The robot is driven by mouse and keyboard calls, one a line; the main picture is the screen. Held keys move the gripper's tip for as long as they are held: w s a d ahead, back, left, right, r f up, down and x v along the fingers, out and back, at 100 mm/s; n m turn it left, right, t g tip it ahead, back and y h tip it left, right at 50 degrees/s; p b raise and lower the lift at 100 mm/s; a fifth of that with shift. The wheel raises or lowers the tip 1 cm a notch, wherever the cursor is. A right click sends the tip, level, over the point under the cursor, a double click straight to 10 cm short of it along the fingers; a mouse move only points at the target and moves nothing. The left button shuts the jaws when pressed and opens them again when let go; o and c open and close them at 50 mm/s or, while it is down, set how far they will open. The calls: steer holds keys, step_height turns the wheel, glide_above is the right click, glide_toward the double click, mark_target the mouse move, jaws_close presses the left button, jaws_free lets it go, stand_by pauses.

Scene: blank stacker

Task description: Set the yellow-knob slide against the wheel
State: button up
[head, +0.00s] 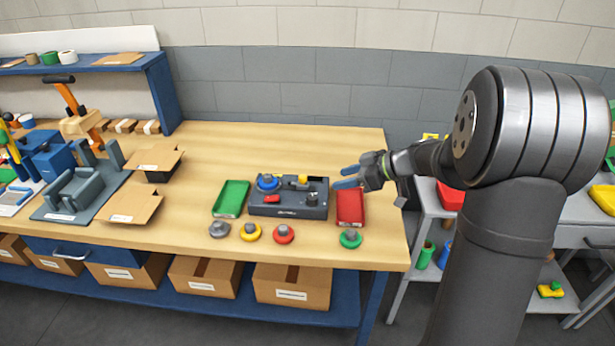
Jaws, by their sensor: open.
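A dark grey box device (288,210) stands on the wooden bench. A blue wheel (268,183) with a grey hub sits on its top left. A small yellow knob (302,179) shows at the top, right of the wheel, with a gap between them. The slide under the knob is too small to make out. A red piece (272,198) is on the front of the device. My gripper (340,178), with blue fingertips, is open and empty. It is right of the device, above the red tray.
A green tray (231,198) lies left of the device and a red tray (350,206) right of it. Several round knobbed pieces, such as a yellow one (250,232) and a green one (350,239), line the front edge. The bench behind the device is clear.

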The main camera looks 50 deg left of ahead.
steer(key=w+d+m+y, duration=0.2)
steer(key=w, duration=0.1)
glide_toward(304, 176)
steer(key=shift+t, duration=0.4)
steer(key=x, duration=0.8)
steer(key=shift+s+a, duration=0.2)
steer(key=shift+s, duration=0.25)
